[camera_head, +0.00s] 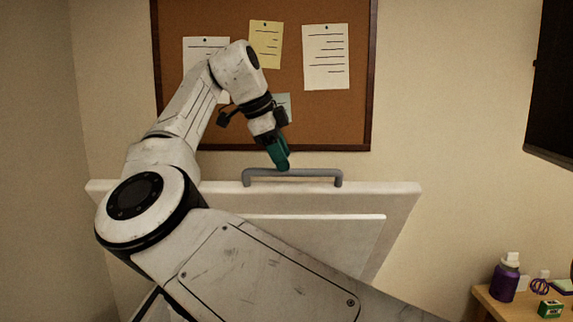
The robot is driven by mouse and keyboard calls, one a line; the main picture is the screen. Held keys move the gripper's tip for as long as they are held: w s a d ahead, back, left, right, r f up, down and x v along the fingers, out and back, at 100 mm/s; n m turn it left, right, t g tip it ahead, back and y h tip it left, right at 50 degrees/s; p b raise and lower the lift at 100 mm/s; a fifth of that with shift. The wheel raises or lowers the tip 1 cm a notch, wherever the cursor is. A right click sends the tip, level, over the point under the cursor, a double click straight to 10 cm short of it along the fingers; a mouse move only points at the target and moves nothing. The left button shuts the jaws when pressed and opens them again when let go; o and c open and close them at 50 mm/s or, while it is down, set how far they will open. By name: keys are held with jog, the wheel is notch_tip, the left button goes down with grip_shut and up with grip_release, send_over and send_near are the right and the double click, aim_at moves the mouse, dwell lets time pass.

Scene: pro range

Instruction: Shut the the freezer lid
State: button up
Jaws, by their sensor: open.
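The freezer lid (397,200) stands raised and open, a white panel in front of the wall with its inner side facing me. A grey bar handle (318,172) sits on its top edge. My gripper (282,165), with green fingers, points down at the left-middle part of the handle. The fingertips appear at or just behind the bar in the picture; I cannot tell whether they touch it. My white arm crosses in front of the lid and hides its lower left part. The freezer body is hidden or out of view.
A cork board (290,100) with pinned papers hangs on the wall behind my gripper. A wooden table (490,303) at the lower right holds a purple bottle (504,280) and a small green box (550,309). A dark panel (552,90) juts in at the upper right.

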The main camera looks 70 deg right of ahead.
jog(key=shift+x, duration=1.5)
grip_shut()
